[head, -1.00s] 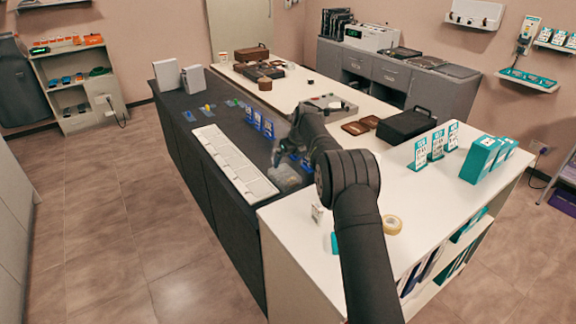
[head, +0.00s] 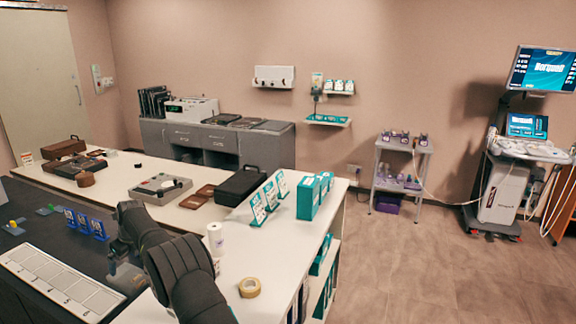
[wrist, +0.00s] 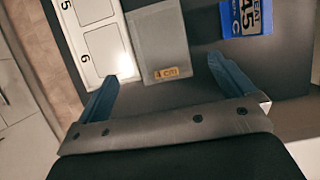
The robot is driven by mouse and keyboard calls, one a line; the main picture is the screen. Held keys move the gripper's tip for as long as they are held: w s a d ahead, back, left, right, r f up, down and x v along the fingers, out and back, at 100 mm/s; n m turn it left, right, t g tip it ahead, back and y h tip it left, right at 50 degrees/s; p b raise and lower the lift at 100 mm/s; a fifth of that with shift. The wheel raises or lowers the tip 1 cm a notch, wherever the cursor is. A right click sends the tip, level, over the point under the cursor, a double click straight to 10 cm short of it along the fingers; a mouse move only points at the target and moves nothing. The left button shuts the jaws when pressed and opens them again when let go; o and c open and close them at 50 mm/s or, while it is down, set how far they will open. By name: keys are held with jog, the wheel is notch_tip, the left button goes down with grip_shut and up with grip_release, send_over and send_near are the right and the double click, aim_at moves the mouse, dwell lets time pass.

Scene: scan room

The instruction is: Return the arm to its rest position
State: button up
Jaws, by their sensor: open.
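My gripper (head: 112,262) is low over the dark counter at the lower left of the head view, with my dark arm reaching to it from the bottom. In the wrist view, my gripper (wrist: 168,85) has its two blue fingers spread wide apart with nothing held between them. A grey flat piece with a yellow "4 cm" label (wrist: 162,42) lies on the dark surface just beyond the fingertips. A white numbered tray (wrist: 100,40) lies beside it on the left.
The white tray (head: 62,282) and blue card stands (head: 85,223) are on the dark counter. On the white counter are a tape roll (head: 249,288), white roll (head: 214,239), black case (head: 252,186) and teal boxes (head: 309,197).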

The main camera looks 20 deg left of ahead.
aim_at(128, 274)
jog(key=x, duration=0.8)
jog(key=shift+r, duration=1.55)
